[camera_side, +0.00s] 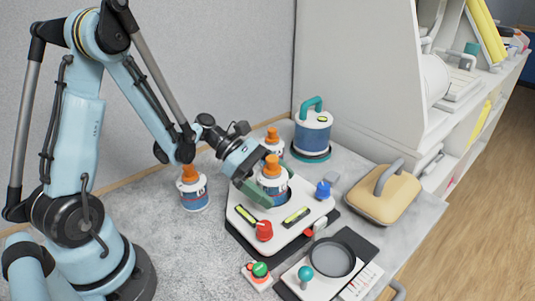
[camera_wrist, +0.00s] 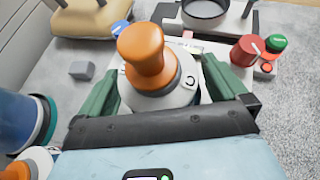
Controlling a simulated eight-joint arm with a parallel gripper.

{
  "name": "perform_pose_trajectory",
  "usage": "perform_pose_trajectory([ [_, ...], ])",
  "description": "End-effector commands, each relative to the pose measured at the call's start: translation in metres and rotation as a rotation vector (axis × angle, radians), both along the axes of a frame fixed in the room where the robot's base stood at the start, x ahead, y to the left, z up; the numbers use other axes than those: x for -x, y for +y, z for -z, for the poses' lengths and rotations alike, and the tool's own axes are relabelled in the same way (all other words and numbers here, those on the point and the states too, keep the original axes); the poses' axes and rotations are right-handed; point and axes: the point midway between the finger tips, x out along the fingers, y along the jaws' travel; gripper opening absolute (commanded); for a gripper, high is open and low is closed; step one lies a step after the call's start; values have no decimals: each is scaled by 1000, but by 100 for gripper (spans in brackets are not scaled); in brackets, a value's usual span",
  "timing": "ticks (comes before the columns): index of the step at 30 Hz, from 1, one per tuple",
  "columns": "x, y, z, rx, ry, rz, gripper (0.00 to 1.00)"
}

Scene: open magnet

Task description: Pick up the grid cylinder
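An orange-topped cylinder (camera_side: 271,181) with a white and blue body stands over the white panel (camera_side: 243,214) in the side view. In the wrist view the same cylinder (camera_wrist: 146,60) shows its orange knob and a letter C on its white shoulder. My gripper (camera_side: 267,188) is around it, with a green finger on each side (camera_wrist: 163,72). The fingers look open, with a narrow gap at the right. Two similar orange-topped cylinders stand on the table, one left (camera_side: 192,188) and one behind (camera_side: 272,146). I cannot tell a grid pattern on any.
A blue and white canister (camera_side: 312,132) with a teal handle stands behind. A tan block with a grey handle (camera_side: 383,194) is at right. Red (camera_side: 264,231) and blue (camera_side: 323,189) knobs sit on the panel. A round dark dish (camera_side: 333,258) is in front.

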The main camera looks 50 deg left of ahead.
Motion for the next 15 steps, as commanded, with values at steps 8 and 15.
perform_pose_trajectory([
  [8, 0, 0, 0, 0, 0, 0, 57],
  [15, 0, 0, -1, 1, 0, 0, 36],
])
